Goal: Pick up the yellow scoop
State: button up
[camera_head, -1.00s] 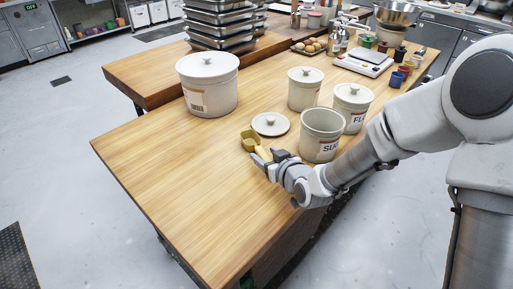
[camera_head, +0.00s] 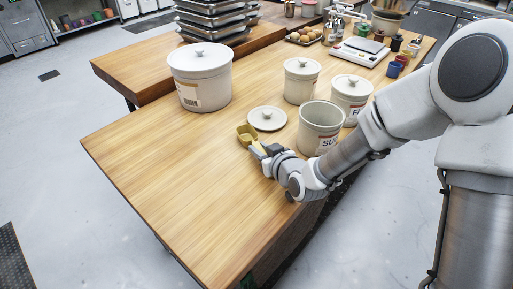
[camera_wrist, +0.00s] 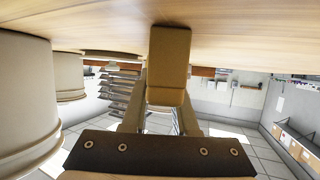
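I cannot tell whether the scoop touches the table.
The loose lid (camera_head: 267,119) lies just behind the scoop. The open sugar canister (camera_head: 320,128) stands close to the right of my gripper. Two lidded canisters (camera_head: 301,82) (camera_head: 350,96) and a large lidded crock (camera_head: 199,80) stand farther back. The table's front left (camera_head: 190,190) is clear.

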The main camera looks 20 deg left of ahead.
grip_shut()
